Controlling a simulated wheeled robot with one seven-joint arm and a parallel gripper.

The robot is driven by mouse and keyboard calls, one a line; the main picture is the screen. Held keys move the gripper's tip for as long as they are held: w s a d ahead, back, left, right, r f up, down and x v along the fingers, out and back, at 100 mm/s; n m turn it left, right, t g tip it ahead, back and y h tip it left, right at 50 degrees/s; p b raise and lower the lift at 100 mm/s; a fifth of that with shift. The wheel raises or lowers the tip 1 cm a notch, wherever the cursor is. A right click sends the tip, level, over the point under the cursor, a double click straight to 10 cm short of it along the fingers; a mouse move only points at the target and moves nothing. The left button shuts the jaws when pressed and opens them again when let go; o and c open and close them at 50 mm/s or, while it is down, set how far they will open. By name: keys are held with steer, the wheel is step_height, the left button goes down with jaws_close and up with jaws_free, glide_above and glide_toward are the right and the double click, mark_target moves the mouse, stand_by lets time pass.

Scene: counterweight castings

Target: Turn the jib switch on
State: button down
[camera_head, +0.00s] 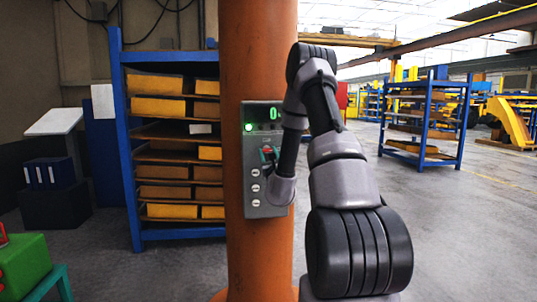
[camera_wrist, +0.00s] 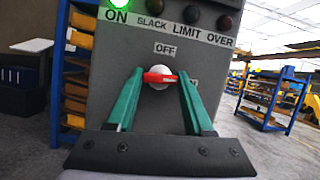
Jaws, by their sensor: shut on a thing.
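A grey control box (camera_head: 250,190) is fixed to an orange column. A switch with a red handle (camera_wrist: 158,77) on a pale round base sits on its front. The handle lies about level in the wrist view. An "OFF" label (camera_wrist: 165,49) is above it, and a partly hidden label, seemingly "ON", is to its right. My gripper (camera_wrist: 161,76) has its green fingers on either side of the handle and is shut on it. In the head view my gripper (camera_head: 268,156) reaches the box from the right; my wrist hides part of the box front.
A green lamp (camera_wrist: 119,4) is lit above "ON"; dark lamps stand above "SLACK", "LIMIT" and "OVER". Several white round fittings (camera_head: 255,187) sit lower on the box. The orange column (camera_head: 258,60) stands before a blue shelf rack (camera_head: 125,130). Open floor (camera_head: 460,210) lies right.

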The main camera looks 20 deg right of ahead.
steer(key=shift+f+m+h, duration=0.1)
steer(key=shift+m+h, duration=0.5)
steer(key=shift+m, duration=0.6)
steer(key=shift+c, duration=1.4)
jaws_free()
steer(key=v, duration=1)
steer(key=shift+s+a, duration=0.2)
steer(key=shift+s, duration=0.2)
